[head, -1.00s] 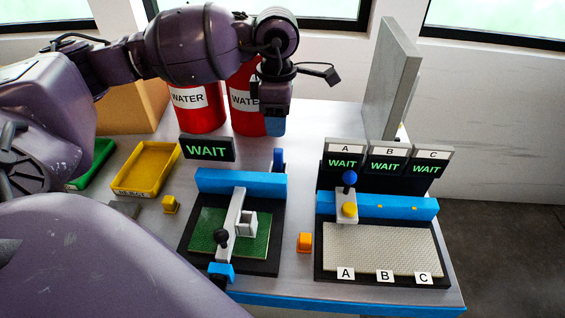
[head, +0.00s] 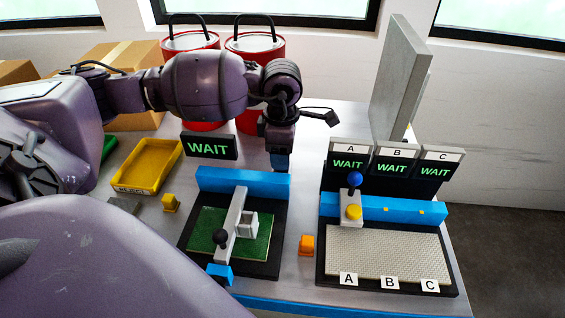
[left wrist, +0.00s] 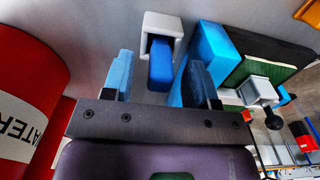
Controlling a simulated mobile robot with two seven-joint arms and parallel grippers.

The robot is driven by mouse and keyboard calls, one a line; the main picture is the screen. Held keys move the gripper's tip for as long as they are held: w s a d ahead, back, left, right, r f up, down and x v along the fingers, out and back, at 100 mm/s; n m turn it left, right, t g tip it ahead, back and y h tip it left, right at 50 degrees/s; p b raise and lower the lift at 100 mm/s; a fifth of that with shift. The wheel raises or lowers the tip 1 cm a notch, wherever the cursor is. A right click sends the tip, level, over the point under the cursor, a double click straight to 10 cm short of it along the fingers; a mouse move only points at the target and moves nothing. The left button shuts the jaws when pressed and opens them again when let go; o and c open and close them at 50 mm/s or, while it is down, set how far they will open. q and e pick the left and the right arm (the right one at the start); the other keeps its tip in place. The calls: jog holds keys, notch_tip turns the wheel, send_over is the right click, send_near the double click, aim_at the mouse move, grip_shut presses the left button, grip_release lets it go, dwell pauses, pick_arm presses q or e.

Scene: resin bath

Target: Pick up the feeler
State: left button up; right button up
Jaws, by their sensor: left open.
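The feeler appears to be the blue block (left wrist: 160,66) seated in a light grey holder (left wrist: 150,27) in the left wrist view. In the head view my left gripper (head: 280,165) hides it, just behind the blue rail (head: 243,182) of the left station. In the left wrist view my left gripper (left wrist: 163,85) is open, with one blue finger on each side of the block and gaps between. The block lies slightly ahead of the fingertips, and I see no contact. My right gripper is not in view.
The left station has a green plate (head: 206,229) and a slider bar with a black knob. The right station has a pale textured plate (head: 382,252) marked A, B, C. Red water buckets (head: 205,126) stand behind the arm. A yellow tray (head: 148,165) is at left.

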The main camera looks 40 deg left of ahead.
pick_arm(q)
grip_shut()
jog(key=shift+r, duration=0.1)
